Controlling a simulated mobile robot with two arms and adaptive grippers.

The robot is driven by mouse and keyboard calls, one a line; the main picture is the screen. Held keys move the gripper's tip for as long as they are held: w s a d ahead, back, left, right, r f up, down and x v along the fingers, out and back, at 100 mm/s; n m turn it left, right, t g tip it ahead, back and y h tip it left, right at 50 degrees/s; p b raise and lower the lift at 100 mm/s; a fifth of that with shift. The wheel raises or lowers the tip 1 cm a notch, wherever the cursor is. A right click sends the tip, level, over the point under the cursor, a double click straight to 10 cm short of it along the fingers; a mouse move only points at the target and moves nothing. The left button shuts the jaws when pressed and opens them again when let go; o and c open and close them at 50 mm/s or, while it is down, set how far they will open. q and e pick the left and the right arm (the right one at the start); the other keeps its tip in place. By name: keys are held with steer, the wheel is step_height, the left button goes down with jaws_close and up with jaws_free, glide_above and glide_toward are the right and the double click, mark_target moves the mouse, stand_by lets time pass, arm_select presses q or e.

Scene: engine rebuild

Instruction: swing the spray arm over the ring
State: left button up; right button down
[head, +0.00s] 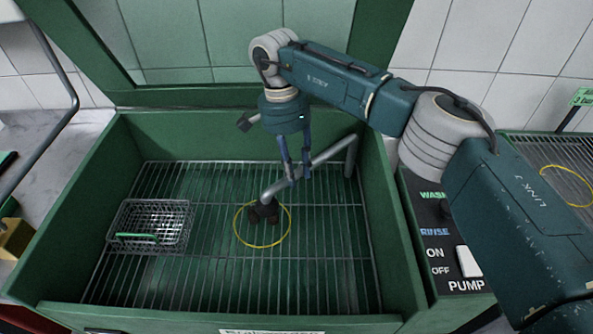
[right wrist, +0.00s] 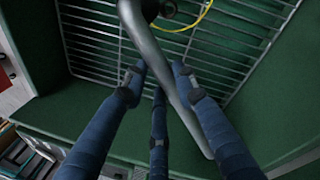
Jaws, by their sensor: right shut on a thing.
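The spray arm (head: 325,158) is a grey pipe running from an upright post at the washer's right side to a bent free end. In the head view that end appears over the upper part of the yellow ring (head: 237,229), above a dark part (head: 265,212). My left gripper is not in view.
The ring lies on a wire rack (head: 330,270) inside a green washer tub (head: 402,240). A wire basket (head: 150,226) with a green handle sits at the rack's left. A control panel (head: 440,240) with a pump switch is on the right. Another yellow ring (head: 567,186) lies on the far-right rack.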

steer(key=c, duration=1.4)
jaws_free()
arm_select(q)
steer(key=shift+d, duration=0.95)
arm_select(e)
steer(key=shift+o, duration=0.2)
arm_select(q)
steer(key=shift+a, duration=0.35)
arm_select(e)
step_height(320, 180, up, 7)
steer(key=w, duration=0.1)
steer(key=shift+a+r, duration=0.2)
steer(key=shift+a, duration=0.25)
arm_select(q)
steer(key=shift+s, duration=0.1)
arm_select(e)
steer(key=shift+f, duration=0.1)
